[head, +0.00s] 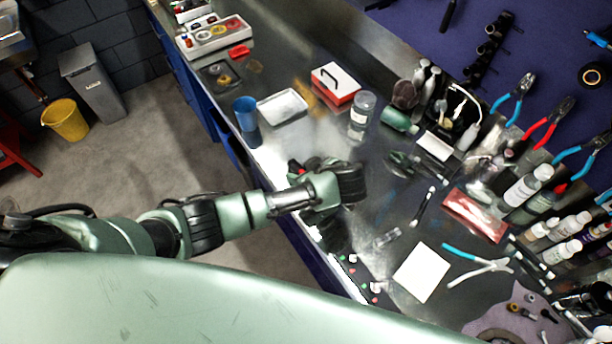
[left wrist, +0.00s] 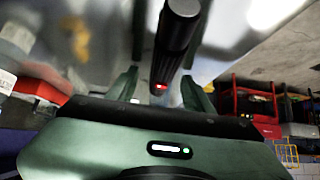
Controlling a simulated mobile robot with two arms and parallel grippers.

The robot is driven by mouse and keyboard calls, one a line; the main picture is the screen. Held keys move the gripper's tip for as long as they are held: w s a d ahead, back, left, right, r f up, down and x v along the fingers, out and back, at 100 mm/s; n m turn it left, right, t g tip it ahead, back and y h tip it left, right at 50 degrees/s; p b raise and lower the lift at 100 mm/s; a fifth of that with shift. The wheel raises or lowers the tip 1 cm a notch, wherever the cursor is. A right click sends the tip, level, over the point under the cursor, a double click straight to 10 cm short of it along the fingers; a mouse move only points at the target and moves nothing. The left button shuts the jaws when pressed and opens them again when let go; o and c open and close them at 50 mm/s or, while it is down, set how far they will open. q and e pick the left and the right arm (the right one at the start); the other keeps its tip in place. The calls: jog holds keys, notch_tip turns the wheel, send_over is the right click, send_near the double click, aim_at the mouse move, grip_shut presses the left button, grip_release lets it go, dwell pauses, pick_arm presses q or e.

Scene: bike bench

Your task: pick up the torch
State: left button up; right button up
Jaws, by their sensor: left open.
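A black cylinder with a small red light at its near end, which looks like the torch (left wrist: 177,35), shows in the left wrist view. It lies between the two green fingers of my left gripper (left wrist: 160,88), which stand apart on either side of it. I cannot tell whether either finger touches it. In the head view my left gripper (head: 314,182) is over the bench's front edge. A small black and red bit shows beside it there, but I cannot tell whether this is the torch. My right gripper is out of view.
On the metal bench (head: 325,140) are a blue cup (head: 245,113), a white tray (head: 283,107), a red and white box (head: 335,84) and a clear jar (head: 362,108). Bottles crowd the right.

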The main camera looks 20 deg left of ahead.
pick_arm(q)
jog(key=shift+s, duration=0.1)
jog(key=c, duration=0.9)
grip_shut()
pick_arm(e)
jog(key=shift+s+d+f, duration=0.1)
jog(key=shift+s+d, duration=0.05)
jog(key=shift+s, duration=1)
pick_arm(q)
jog(key=shift+r, duration=0.1)
